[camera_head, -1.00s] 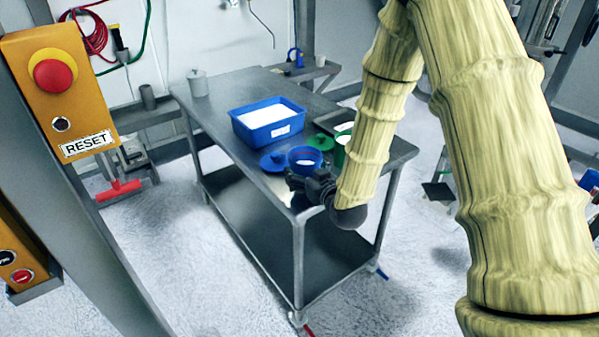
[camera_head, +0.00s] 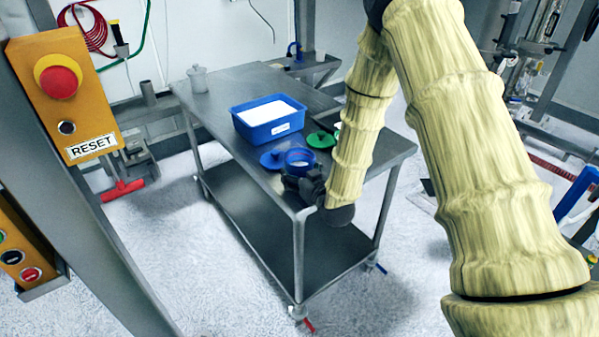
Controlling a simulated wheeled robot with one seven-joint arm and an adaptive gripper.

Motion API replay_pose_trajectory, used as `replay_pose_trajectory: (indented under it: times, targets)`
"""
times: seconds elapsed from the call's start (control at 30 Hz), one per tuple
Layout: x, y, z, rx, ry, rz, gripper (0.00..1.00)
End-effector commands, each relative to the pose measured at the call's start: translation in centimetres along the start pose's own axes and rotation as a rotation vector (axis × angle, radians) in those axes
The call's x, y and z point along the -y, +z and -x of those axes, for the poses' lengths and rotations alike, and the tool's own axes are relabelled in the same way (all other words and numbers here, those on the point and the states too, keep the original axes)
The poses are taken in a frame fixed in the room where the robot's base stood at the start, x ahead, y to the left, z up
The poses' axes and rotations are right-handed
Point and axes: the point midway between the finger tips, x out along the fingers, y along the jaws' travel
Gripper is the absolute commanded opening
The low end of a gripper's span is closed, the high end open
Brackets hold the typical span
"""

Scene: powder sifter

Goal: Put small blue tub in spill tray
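The small blue tub (camera_head: 299,157) stands upright on the near part of the steel table, open at the top with pale content inside. My gripper (camera_head: 297,180) is at the near side of this tub, low over the table's front edge. Its fingers are dark and small, and I cannot tell whether they touch the tub or are open or shut. The spill tray cannot be made out; my arm covers the table area right of the tub, where a grey tray edge (camera_head: 337,126) shows beside the arm.
A larger blue tub (camera_head: 268,132) with white powder stands behind. A blue lid (camera_head: 273,160) lies left of the small tub, and a green lid (camera_head: 321,140) lies behind right. A lidded grey pot (camera_head: 198,80) stands at the far left corner. The table's (camera_head: 235,85) far part is clear.

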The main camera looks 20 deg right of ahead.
Motion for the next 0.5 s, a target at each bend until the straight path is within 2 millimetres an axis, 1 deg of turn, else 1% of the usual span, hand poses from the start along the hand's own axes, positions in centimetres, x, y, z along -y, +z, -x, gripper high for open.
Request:
replay_pose_trajectory:
  times: [0.2,0.23,0.3,0.33,0.5]
  targets:
    - [-0.01,0.34,-0.08,-0.001,0.0,0.0,0.43]
    - [-0.01,0.29,-0.05,0.0,0.0,0.0,0.82]
    - [-0.01,0.25,-0.04,0.0,0.0,0.0,0.95]
    - [-0.01,0.25,-0.04,0.0,0.0,0.0,1.0]
    - [-0.01,0.25,-0.03,0.0,0.0,0.0,1.0]
